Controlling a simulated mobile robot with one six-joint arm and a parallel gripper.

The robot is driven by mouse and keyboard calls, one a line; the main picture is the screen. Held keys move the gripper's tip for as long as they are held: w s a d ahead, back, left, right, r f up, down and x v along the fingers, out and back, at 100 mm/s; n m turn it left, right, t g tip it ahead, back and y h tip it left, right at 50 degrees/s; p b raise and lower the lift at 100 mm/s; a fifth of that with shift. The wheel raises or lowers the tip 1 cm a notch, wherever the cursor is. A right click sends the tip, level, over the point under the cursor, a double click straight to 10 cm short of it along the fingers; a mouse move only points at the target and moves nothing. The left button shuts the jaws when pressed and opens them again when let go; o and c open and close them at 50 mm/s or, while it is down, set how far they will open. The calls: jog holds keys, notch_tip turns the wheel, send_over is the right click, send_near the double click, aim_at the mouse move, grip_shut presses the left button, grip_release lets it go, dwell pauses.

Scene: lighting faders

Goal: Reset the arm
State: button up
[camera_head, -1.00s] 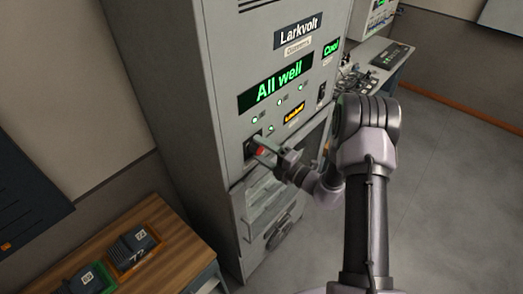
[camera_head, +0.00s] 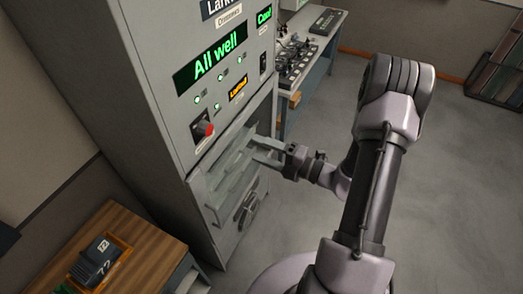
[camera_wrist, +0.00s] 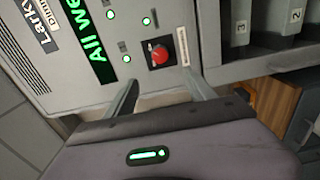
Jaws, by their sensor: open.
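My gripper (camera_head: 262,151) is open and empty, in front of the grey cabinet (camera_head: 160,130), to the lower right of its red knob (camera_head: 205,129). The knob sits on a dark plate below the lights and is clear of the fingers. In the wrist view the red knob (camera_wrist: 159,58) shows beyond the two spread fingers (camera_wrist: 160,98). The cabinet's green display (camera_head: 212,60) reads "All well", with several lit green lamps below it. A smaller green display (camera_head: 264,16) and an amber one (camera_head: 238,89) are also lit.
A wooden bench (camera_head: 150,245) at lower left holds a dark module (camera_head: 97,262) in an orange tray. A side table with a fader console (camera_head: 293,62) stands behind the cabinet at right. Shelf-like trays (camera_head: 235,175) fill the cabinet's lower front. Open floor (camera_head: 460,190) lies at right.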

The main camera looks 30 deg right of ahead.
jog(key=s+a+f+n+g+b, duration=0.3)
jog(key=s+a+n+g+b, duration=0.3)
jog(key=a+n+b, duration=0.45)
jog(key=s+a+f+n+g+b, duration=0.45)
jog(key=a+n+g+b, duration=0.25)
jog(key=n, duration=0.6)
jog(key=s+d+f+n+t+h+b, duration=0.1)
jog(key=s+f+n+t+h+b, duration=0.1)
jog(key=n+b, duration=0.5)
jog(key=s+d+f+n+t+h+b, duration=0.2)
jog(key=s+f+n+h+b, duration=0.2)
jog(key=n, duration=0.8)
jog(key=s+h+b, duration=0.2)
jog(key=shift+s+d+h+b, duration=0.15)
jog(key=shift+s+h+b, duration=0.15)
jog(key=shift+s+b, duration=0.1)
jog(key=shift+f, duration=0.1)
